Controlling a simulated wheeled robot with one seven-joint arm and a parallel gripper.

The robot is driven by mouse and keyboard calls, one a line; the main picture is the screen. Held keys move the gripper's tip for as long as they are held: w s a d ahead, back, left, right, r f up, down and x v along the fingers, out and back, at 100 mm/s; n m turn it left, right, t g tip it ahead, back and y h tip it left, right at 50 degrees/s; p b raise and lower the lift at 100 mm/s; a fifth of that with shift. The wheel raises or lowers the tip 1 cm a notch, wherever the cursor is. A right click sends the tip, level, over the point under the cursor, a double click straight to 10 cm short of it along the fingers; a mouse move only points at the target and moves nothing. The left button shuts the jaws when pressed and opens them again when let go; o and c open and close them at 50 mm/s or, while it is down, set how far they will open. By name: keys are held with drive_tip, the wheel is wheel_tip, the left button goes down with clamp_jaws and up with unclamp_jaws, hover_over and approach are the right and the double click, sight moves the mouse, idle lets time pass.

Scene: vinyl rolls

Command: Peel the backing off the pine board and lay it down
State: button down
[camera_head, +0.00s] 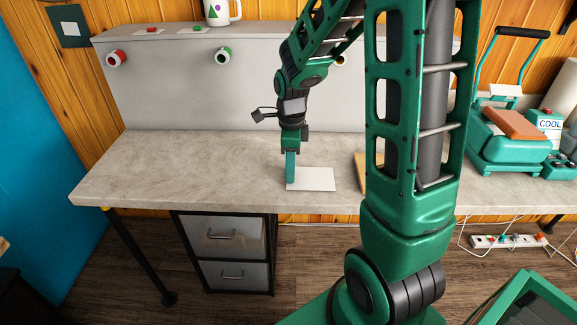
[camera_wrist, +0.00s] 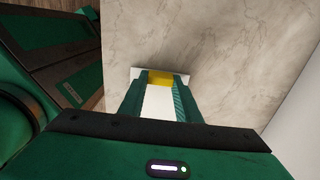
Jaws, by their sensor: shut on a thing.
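The backing, a flat white sheet (camera_head: 316,180), is on or just above the worktop near its front edge. My gripper (camera_head: 290,180) points straight down at its left end. In the wrist view, my gripper's two fingers (camera_wrist: 161,82) stand either side of a yellow tab (camera_wrist: 160,78), with the white sheet (camera_wrist: 158,104) below it. I am shut on the backing, apparently by this tab. The pine board (camera_head: 360,172) shows as a thin tan strip to the right of the sheet, mostly hidden behind my arm.
The grey worktop (camera_head: 180,165) is clear to the left of my gripper. A grey back panel (camera_head: 190,95) with tape rolls on pegs rises behind. A teal heat press (camera_head: 515,135) stands at the right. Drawers (camera_head: 225,235) are under the worktop.

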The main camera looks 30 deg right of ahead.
drive_tip(key=shift+f, duration=0.15)
idle(0.4)
unclamp_jaws()
idle(0.5)
idle(0.4)
drive_tip(key=shift+r, duration=4.55)
drive_tip(key=s+d+n, duration=0.1)
drive_tip(key=s+n, duration=0.5)
drive_tip(key=s, duration=0.2)
drive_tip(key=s+d+r+n, duration=0.1)
drive_tip(key=s+d+n, duration=0.1)
drive_tip(key=s+n, duration=0.4)
drive_tip(key=s+d+n, duration=0.1)
drive_tip(key=s+n, duration=0.5)
drive_tip(key=s, duration=0.4)
drive_tip(key=shift+d+r+n, duration=0.15)
drive_tip(key=shift+r+n, duration=0.15)
drive_tip(key=shift+r, duration=0.05)
